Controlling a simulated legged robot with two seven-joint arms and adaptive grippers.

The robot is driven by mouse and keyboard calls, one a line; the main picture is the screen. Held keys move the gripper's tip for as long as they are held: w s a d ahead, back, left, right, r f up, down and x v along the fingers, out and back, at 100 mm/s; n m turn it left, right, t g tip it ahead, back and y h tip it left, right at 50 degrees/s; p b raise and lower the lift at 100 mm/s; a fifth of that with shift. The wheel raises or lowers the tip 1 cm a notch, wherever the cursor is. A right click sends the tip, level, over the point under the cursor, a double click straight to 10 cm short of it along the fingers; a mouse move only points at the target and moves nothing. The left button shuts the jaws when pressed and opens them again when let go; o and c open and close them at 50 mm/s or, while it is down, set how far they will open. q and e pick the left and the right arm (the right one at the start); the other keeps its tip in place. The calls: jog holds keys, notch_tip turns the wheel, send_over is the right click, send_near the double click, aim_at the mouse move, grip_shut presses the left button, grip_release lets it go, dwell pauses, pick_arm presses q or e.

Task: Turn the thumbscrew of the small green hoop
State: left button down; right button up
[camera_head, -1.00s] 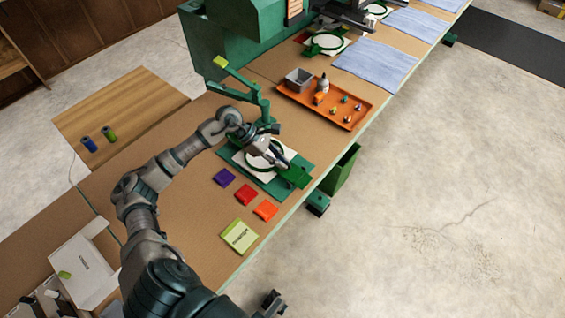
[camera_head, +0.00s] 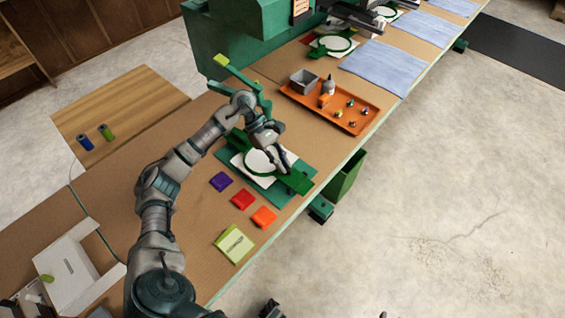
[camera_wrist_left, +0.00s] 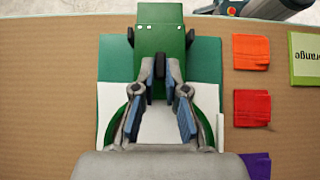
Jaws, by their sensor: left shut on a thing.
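The small green hoop (camera_head: 246,161) lies on white cloth over a dark green mat at the near machine. Its green clamp block (camera_head: 297,182) juts toward the table's front edge. In the left wrist view the block (camera_wrist_left: 160,27) is at the top centre, with a dark thumbscrew (camera_wrist_left: 160,65) at its lower edge. My left gripper (camera_head: 285,168) reaches down over the hoop; its fingertips (camera_wrist_left: 160,88) are close together on the thumbscrew and partly hide it. The hoop's curved sides (camera_wrist_left: 114,128) show beside the fingers. My right gripper is not recognisable in any view.
Purple (camera_head: 221,181), red (camera_head: 243,199) and orange (camera_head: 264,216) squares and a pale green labelled block (camera_head: 233,244) lie left of the hoop. An orange tray (camera_head: 345,122) with small items stands beyond. The green machine arm (camera_head: 240,78) is close behind my wrist.

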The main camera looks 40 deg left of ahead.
pick_arm(q)
jog(key=c, duration=1.2)
grip_release()
jog(key=shift+a+r, duration=0.15)
jog(key=shift+r, duration=0.05)
jog(key=v, duration=1.1)
jog(key=shift+a, duration=0.2)
jog(key=shift+w+r, duration=0.1)
